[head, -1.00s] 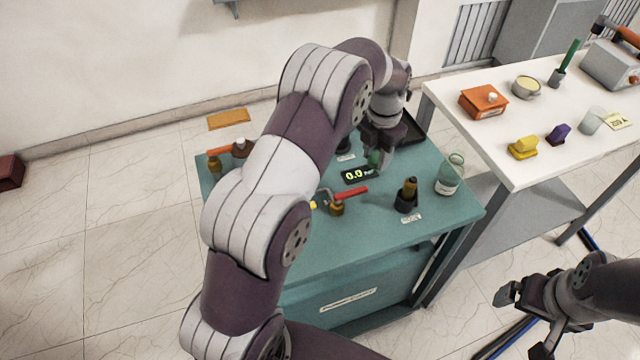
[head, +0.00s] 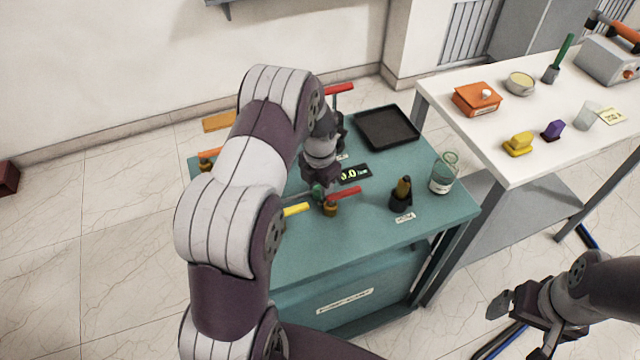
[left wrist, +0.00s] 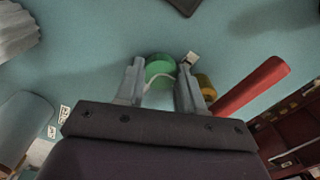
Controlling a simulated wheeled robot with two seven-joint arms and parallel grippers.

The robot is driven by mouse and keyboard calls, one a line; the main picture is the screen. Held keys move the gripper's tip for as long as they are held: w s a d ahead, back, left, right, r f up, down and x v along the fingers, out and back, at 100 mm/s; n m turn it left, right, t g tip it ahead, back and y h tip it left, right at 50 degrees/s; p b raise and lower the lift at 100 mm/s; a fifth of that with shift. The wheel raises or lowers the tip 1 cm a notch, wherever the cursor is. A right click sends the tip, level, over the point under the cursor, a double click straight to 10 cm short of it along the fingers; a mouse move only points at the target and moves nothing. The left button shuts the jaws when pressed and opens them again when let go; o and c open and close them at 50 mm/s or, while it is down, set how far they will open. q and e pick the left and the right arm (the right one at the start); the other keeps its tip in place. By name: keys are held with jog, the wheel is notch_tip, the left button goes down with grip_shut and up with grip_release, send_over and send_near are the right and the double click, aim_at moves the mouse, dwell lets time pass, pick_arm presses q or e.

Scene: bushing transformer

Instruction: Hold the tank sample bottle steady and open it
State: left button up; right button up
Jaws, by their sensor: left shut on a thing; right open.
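My left gripper (head: 319,194) is low over the front middle of the green table, beside the red-handled valve (head: 342,194). It is shut on a small green round thing (left wrist: 160,68) with a pale curved strip, seen between its fingers in the left wrist view. I cannot tell if this is the tank sample bottle; its lower part is hidden. A clear glass bottle (head: 442,178) with a pale label and greenish rim stands upright at the table's right edge, apart from both grippers. My right gripper (head: 522,324) is open and empty at the lower right, off the table.
A dark holder with a brown-topped piece (head: 401,194) stands left of the glass bottle. A black tray (head: 388,128) lies at the back. A lit display (head: 352,174) and a yellow handle (head: 296,209) flank my left gripper. A white bench (head: 560,175) stands to the right.

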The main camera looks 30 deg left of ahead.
pick_arm(q)
jog(key=shift+f, duration=0.1)
jog(key=o, duration=0.9)
notch_tip(320, 180, up, 12)
jog(key=b, duration=0.1)
jog(key=s+d+m, duration=0.3)
jog(key=s+m, duration=0.3)
jog(key=m, duration=0.5)
jog(key=s+d+m+t, duration=0.1)
jog(key=s+d+m, duration=0.2)
jog(key=m, duration=0.7)
jog(key=s+d+m, duration=0.4)
jog(key=s+m, duration=0.4)
jog(key=m, duration=0.3)
jog(key=shift+s+m, duration=0.3)
jog(key=shift+s, duration=0.05)
